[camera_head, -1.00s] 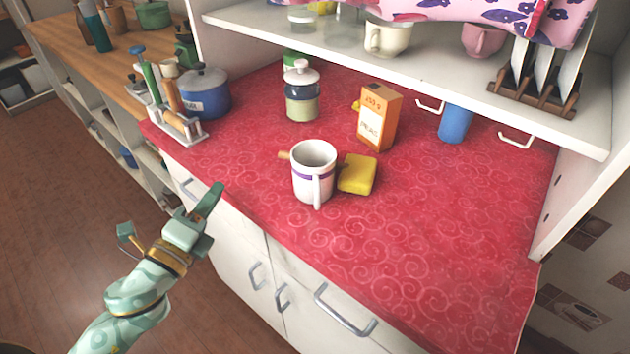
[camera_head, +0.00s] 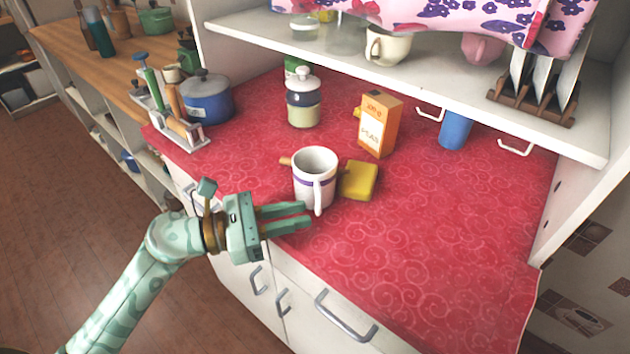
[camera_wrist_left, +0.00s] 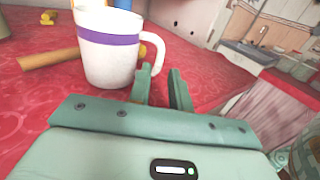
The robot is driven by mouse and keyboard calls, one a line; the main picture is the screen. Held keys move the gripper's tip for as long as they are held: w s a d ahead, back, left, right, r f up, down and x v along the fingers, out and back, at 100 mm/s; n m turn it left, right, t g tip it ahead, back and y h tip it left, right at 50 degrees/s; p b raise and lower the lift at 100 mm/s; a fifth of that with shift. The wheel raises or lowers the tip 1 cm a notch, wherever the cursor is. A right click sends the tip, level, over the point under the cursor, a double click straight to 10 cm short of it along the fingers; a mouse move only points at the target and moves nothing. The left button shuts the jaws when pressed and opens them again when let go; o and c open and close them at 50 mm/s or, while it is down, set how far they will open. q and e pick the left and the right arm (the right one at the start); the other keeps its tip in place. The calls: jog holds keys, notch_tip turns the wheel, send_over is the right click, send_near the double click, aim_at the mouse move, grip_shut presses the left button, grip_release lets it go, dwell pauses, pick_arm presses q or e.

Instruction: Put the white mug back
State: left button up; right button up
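The white mug (camera_head: 304,188) with a purple band stands upright on the red patterned counter (camera_head: 420,240), its handle toward the front. My left gripper (camera_head: 306,214) is at the counter's front edge, just in front of and left of the mug, with its fingers pointing right. In the left wrist view the mug (camera_wrist_left: 108,62) stands beyond the fingertips, its handle close ahead of them. The two fingers (camera_wrist_left: 160,72) are apart with red cloth showing between them, and they hold nothing. My right gripper is not in view.
A yellow sponge (camera_head: 360,181) lies right of the mug and a wooden stick (camera_head: 286,161) behind it. A jar (camera_head: 303,105), an orange box (camera_head: 379,125) and a blue cup (camera_head: 455,130) stand farther back. A shelf (camera_head: 420,90) overhangs the back. The counter's right front is clear.

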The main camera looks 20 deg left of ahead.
aim_at(316, 187)
pick_arm(q)
jog(key=x, duration=0.6)
jog(key=shift+w+d+r, duration=0.15)
jog(key=shift+w+d, duration=0.1)
jog(key=shift+w, duration=0.05)
grip_shut()
